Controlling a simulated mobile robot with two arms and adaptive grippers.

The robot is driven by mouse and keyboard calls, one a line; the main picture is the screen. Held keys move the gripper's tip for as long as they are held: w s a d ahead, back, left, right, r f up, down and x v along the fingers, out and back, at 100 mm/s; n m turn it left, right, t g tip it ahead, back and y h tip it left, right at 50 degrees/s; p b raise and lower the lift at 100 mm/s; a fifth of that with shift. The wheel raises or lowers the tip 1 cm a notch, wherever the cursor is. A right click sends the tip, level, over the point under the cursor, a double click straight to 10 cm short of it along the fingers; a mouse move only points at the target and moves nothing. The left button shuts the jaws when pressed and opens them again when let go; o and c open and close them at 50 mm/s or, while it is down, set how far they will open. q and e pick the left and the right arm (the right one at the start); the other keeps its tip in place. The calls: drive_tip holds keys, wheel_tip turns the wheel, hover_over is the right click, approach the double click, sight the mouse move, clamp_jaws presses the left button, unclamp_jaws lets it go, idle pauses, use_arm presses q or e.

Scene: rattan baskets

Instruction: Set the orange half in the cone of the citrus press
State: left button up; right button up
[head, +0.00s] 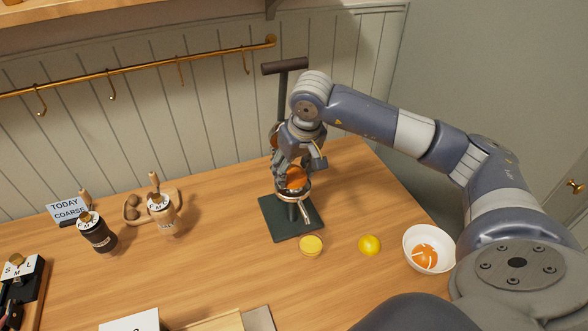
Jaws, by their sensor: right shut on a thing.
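The citrus press stands near the wall, with a dark green base (268,212), an upright column and a brown-gripped lever at the top. Its cone holder (302,197) is a metal ring with a spout, partly hidden. My right gripper (294,168) comes from above and is shut on the orange half (297,179). The orange half is right over the cone holder; I cannot tell whether it touches it. The gripper hides part of the press's column and upper part. My left gripper is not in view.
A yellow lemon half (311,246), a whole lemon (369,245) and a white bowl (408,250) with orange pieces are in front and right of the press. Labelled tools (100,235) stand at left. A brass rail (150,66) runs along the wall. The table's middle is clear.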

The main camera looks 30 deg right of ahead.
drive_tip(key=shift+f+b, duration=1.15)
drive_tip(key=shift+f, duration=0.1)
drive_tip(key=o, duration=1.2)
drive_tip(key=shift+o, duration=0.2)
drive_tip(key=shift+r, duration=0.1)
drive_tip(key=v, duration=1.2)
